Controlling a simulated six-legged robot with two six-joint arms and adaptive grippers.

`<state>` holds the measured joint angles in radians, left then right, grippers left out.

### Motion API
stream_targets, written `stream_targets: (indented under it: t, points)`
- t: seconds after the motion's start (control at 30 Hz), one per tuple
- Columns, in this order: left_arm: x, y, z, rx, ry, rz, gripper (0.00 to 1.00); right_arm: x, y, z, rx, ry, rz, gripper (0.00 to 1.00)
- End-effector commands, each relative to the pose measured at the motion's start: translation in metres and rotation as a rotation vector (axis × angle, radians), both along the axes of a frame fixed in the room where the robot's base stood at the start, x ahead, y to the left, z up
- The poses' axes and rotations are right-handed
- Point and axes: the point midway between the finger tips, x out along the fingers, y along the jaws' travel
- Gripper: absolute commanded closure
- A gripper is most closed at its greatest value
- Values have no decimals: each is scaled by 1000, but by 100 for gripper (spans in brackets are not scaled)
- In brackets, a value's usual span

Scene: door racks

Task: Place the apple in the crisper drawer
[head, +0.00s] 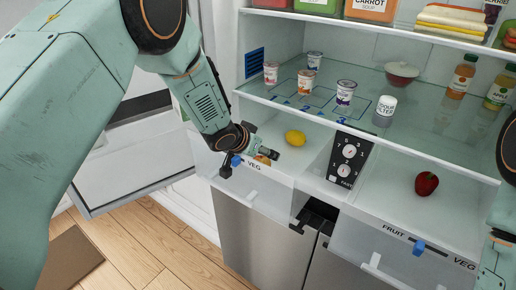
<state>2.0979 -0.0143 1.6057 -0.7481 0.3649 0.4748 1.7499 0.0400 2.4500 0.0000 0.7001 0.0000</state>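A red, tapered fruit that looks like the apple (426,183) lies in the right crisper drawer (375,236), whose front reads FRUIT and VEG. The left crisper drawer (240,184), marked VEG, holds a yellow lemon (295,138). My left gripper (243,160) is at the front edge of the left drawer, by a blue slider tab. A small orange, rounded thing (268,153) shows beside its fingers; I cannot tell whether it is held or lies behind. The finger opening is hidden. Part of my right arm shows at the right edge, its gripper out of view.
A glass shelf (440,142) above the drawers holds several yogurt cups (305,82), a white filter canister (384,110), a red bowl (402,73) and bottles (462,76). A dial panel (349,158) stands between the drawers. The open fridge door (140,150) is at left.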

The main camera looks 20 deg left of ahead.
Motion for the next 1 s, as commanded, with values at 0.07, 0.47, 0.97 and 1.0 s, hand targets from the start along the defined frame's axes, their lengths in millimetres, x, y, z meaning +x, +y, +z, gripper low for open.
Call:
stream_targets:
  t: [0.07, 0.47, 0.97, 1.0]
  points:
    - [-7, -2, -5, 8, 19, -9, 22, 0, 0, 2, 0, 0, 0, 60]
    - [-44, 14, 50, 1, 10, -2, 22, 0, 0, 6, 0, 0, 0, 60]
    - [-82, 29, 92, 1, 8, -3, 22, 0, 0, 7, 0, 0, 0, 60]
    - [-83, 29, 92, 1, 8, -3, 22, 0, 0, 7, 0, 0, 0, 60]
